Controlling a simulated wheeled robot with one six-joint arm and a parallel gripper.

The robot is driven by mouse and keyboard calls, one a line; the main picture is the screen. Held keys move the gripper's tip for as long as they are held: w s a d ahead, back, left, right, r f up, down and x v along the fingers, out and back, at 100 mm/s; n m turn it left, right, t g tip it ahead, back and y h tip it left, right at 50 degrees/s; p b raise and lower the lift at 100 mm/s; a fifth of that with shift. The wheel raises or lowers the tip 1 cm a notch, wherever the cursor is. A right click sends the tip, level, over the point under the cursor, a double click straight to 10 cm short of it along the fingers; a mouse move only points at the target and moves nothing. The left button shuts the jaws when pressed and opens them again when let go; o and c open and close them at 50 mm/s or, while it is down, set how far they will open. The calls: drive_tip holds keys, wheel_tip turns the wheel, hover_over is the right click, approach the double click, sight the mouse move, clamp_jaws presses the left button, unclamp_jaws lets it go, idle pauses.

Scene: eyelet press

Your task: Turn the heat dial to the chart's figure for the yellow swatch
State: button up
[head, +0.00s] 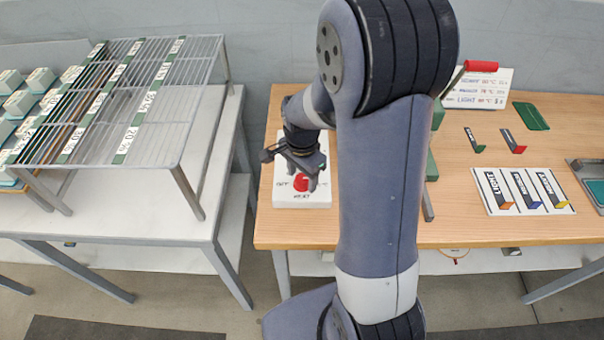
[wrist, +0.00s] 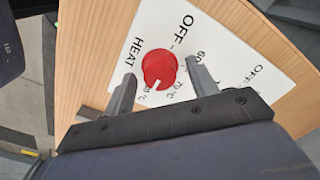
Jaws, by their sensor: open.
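The red heat dial (wrist: 160,68) sits on a white panel (wrist: 185,30) marked OFF, HEAT and several °C figures. Its white pointer aims down-left in the wrist view, near a figure ending in 0 °C whose first digit is unclear. My gripper (wrist: 161,72) is open, one finger on each side of the dial; contact cannot be told. In the head view my gripper (head: 303,178) is over the dial panel. A white chart (head: 478,88) at the back has three lines; its figures are too small to read surely. The yellow swatch (head: 553,190) stands at the right of a white card.
The card (head: 521,208) also bears orange and blue swatches. Green (head: 474,141) and red (head: 513,142) tabs stand behind it. A wire rack (head: 120,95) stands on the left table.

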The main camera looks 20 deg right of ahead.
drive_tip(key=shift+c, duration=0.3)
drive_tip(key=c, duration=0.9)
drive_tip(key=shift+n, duration=0.3)
drive_tip(key=n+b, duration=0.1)
drive_tip(key=n, duration=0.3)
drive_tip(key=shift+b, duration=0.3)
drive_tip(key=n+b, duration=0.1)
drive_tip(key=n, duration=0.4)
drive_tip(key=shift+n, duration=0.4)
drive_tip(key=n+b, duration=0.1)
drive_tip(key=n, duration=1.2)
drive_tip(key=shift+b, duration=0.35)
drive_tip(key=shift+n, duration=0.3)
